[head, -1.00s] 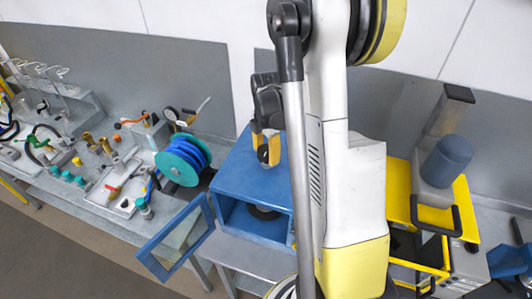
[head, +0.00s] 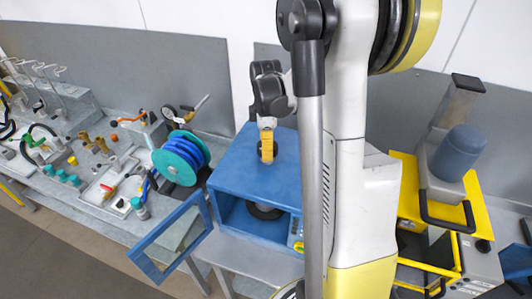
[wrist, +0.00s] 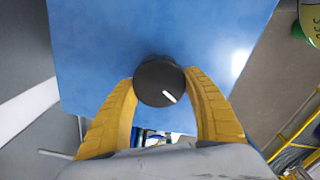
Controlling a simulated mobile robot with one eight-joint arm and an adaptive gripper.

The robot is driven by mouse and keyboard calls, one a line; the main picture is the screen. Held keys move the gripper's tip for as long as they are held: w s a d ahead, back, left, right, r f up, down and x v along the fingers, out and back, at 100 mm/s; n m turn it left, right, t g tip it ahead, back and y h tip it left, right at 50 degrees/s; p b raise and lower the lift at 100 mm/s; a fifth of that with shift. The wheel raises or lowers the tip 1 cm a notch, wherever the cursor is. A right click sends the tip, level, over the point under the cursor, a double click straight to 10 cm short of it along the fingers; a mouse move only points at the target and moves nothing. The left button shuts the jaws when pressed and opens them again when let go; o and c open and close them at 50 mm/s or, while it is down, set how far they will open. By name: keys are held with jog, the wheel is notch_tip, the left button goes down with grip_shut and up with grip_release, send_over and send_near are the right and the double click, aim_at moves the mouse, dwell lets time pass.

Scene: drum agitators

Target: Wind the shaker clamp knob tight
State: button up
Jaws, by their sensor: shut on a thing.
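The clamp knob is a round dark knob (wrist: 159,83) with a white index line, on top of the blue shaker box (head: 232,179). In the wrist view the white line points to the lower right. My gripper (wrist: 160,85) has its two yellow fingers closed on either side of the knob, one at the left and one at the right. In the head view my gripper (head: 266,150) is above the box top, and its fingers mostly hide the knob. The box's front door (head: 172,244) hangs open to the left, with a dark round part (head: 264,211) inside.
A teal and blue hose reel (head: 180,160) stands left of the box on the bench. Fittings, tools and a tray (head: 108,192) lie farther left. A yellow-framed machine with a blue-grey drum (head: 459,153) stands right of my arm. The grey wall is close behind.

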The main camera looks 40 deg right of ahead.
jog(key=m+b, duration=0.3)
jog(key=m, duration=0.2)
jog(key=shift+f+m, duration=0.15)
jog(key=shift+m, duration=0.15)
jog(key=m+b, duration=0.2)
jog(key=m, duration=0.4)
jog(key=shift+d+b, duration=0.2)
jog(key=shift+b, duration=0.1)
jog(key=m+b, duration=0.1)
jog(key=m, duration=0.4)
jog(key=shift+d+m+b, duration=0.1)
jog(key=shift+m+b, duration=0.2)
jog(key=shift+m, duration=0.1)
jog(key=m+b, duration=0.1)
jog(key=m, duration=0.5)
jog(key=o, duration=1.2)
